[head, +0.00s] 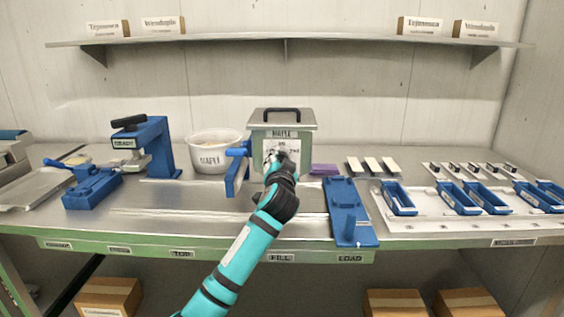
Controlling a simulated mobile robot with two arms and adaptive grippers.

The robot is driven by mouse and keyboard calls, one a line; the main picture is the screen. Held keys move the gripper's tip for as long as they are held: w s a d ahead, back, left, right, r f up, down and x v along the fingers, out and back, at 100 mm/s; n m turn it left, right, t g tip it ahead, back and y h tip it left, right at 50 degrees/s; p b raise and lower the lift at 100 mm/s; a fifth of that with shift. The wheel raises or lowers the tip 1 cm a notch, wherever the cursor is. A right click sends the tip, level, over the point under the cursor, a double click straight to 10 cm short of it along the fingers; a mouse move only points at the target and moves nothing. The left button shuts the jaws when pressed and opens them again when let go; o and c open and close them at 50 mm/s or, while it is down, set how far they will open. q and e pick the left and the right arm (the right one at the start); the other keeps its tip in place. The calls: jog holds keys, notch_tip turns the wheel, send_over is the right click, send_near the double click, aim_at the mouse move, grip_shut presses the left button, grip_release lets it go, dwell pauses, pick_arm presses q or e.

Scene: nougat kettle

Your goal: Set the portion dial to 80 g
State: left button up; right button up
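The green-grey kettle box (284,122) with a metal lid and black handle stands at the middle of the bench. Whether the fingers touch or grip the knob cannot be made out.
A blue lever (236,170) sits close left of my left gripper. A white "MAPLE" tub (212,152) and blue press (150,145) stand further left. Right are a purple block (325,169), a blue fixture (348,210) and a tray of blue frames (440,226). A shelf (290,40) runs above.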

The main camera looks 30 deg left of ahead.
pick_arm(q)
jog(key=c, duration=0.3)
jog(key=shift+c, duration=0.2)
jog(key=shift+r+m+p, duration=0.15)
jog(key=shift+m+p, duration=0.85)
jog(key=shift+p, duration=0.25)
jog(key=m+p, duration=0.3)
jog(key=shift+m, duration=0.3)
jog(key=m+p, duration=0.4)
jog(key=shift+f+m+p, duration=0.25)
jog(key=shift+m+p, duration=0.4)
jog(key=shift+m, duration=0.35)
